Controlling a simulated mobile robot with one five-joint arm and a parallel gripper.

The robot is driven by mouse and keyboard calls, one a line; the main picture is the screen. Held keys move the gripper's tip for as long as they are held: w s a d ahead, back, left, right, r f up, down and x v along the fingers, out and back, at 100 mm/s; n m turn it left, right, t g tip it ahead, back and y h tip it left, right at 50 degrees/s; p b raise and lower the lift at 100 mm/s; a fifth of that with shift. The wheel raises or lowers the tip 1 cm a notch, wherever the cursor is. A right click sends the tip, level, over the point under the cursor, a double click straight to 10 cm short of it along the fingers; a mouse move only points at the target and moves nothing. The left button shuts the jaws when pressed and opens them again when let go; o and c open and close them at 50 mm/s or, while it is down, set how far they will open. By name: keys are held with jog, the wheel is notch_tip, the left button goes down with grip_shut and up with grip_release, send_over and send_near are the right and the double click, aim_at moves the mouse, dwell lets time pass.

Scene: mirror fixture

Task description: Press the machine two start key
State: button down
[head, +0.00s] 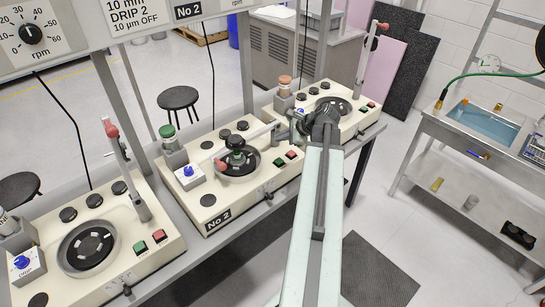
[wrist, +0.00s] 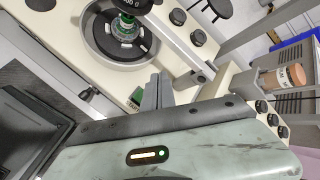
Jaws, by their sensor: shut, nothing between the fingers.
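Machine two (head: 215,205), a cream polishing machine labelled "No 2", is the middle one of the row in the head view. Its green start key (head: 281,161) lies at the front right of its bowl, with a red key (head: 291,154) beside it. My gripper (head: 298,128) is shut and empty over the far right end of this machine, beyond the keys and apart from them. In the wrist view the shut fingers (wrist: 158,88) show close beside the green key (wrist: 135,97) and partly cover that area. The red key cannot be made out there.
Machine one (head: 60,285) is at lower left and another machine (head: 355,122) at upper right, each with similar green and red keys. Machine two's arm (head: 255,136) reaches over its bowl (head: 247,168). A sink bench (head: 450,135) stands right. The floor between is open.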

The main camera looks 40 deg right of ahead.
aim_at(281, 161)
jog(key=shift+d, duration=0.25)
notch_tip(281, 161, down, 9)
jog(key=b, duration=0.9)
jog(key=shift+r, duration=0.1)
dwell(1.5)
jog(key=shift+f+b, duration=0.3)
jog(key=shift+f, duration=0.05)
